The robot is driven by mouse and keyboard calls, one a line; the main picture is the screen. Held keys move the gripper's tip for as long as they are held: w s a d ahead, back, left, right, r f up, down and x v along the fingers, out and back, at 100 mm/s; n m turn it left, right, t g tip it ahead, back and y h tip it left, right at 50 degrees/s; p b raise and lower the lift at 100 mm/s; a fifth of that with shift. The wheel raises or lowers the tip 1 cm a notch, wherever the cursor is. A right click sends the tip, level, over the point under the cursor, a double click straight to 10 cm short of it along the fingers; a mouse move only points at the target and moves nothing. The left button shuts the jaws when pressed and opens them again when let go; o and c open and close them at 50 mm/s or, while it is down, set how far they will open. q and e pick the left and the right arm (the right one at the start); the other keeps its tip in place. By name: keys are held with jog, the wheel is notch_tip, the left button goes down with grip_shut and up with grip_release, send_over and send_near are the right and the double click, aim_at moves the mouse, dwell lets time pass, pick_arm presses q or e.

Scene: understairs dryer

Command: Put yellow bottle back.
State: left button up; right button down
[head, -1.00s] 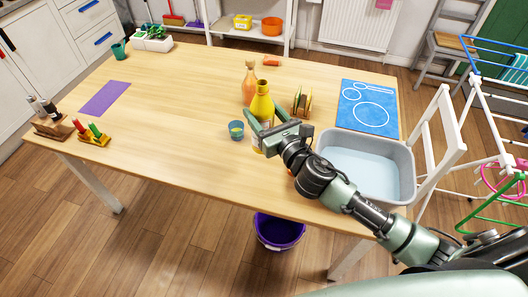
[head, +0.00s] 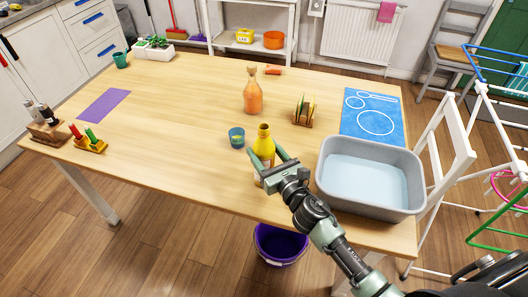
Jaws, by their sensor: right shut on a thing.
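The yellow bottle (head: 263,143) is upright at the front part of the wooden table (head: 180,120). My right gripper (head: 268,163) is shut on it, with the fingers around its body below the yellow shoulder. Its lower part is partly hidden by the gripper, so I cannot tell whether its base touches the table. An orange bottle (head: 252,95) stands behind it, apart from it. My left gripper is not in view.
A grey basin of water (head: 328,185) is close on the right. A small rack (head: 303,116) and a blue mat (head: 372,97) lie behind. The table's left middle is clear.

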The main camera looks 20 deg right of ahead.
jog(key=shift+r, duration=0.15)
jog(key=shift+c, duration=2.4)
grip_release()
jog(key=shift+f, duration=0.2)
jog(key=shift+r, duration=0.15)
jog(key=shift+s+d, duration=0.1)
jog(key=shift+s, duration=0.25)
jog(key=s+d+b, duration=0.2)
jog(key=s, duration=0.9)
